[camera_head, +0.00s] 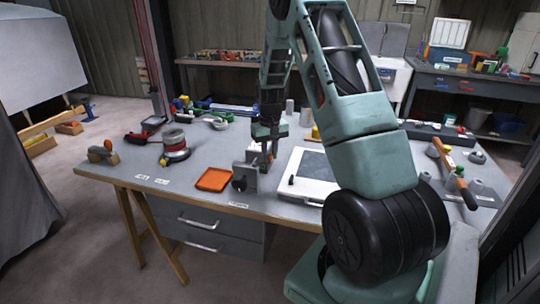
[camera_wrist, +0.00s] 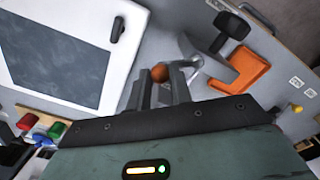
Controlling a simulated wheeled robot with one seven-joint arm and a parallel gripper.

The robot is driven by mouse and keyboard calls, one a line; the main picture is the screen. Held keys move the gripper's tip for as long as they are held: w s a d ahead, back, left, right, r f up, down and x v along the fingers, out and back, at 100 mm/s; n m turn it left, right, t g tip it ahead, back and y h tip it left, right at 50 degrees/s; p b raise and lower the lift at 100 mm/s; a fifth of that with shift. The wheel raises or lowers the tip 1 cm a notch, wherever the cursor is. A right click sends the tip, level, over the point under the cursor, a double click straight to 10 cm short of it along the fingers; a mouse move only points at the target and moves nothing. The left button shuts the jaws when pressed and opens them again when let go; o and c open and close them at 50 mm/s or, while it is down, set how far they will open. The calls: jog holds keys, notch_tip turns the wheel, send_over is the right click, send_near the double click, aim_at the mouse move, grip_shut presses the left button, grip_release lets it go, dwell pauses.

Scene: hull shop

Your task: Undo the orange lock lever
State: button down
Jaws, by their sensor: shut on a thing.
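My gripper (camera_head: 267,146) points down over the bench, at a grey metal fixture (camera_head: 252,171) near the front edge. In the wrist view, the fingers of my gripper (camera_wrist: 161,86) are closed on the round orange end of the lock lever (camera_wrist: 160,73). A small bit of the orange lever (camera_head: 270,157) shows below my fingers in the head view. The rest of the lever is mostly hidden by the fingers. The fixture has a black knob (camera_wrist: 232,25) on its side. I cannot tell the lever's angle.
A shallow orange tray (camera_head: 213,180) lies left of the fixture. A white case with a dark panel (camera_head: 305,187) lies close on its right. A red and grey round tool (camera_head: 174,147) stands farther left. The bench's front edge is near.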

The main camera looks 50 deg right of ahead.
jog(key=shift+w+d+n, duration=0.2)
jog(key=shift+w+n, duration=0.15)
jog(key=shift+n, duration=0.5)
jog(key=shift+w+d+n, duration=0.15)
jog(key=shift+w+n, duration=0.15)
jog(key=shift+n, duration=0.55)
jog(key=c, duration=1.3)
grip_release()
notch_tip(320, 180, up, 18)
jog(key=shift+f+b, duration=0.25)
jog(key=shift+b, duration=0.7)
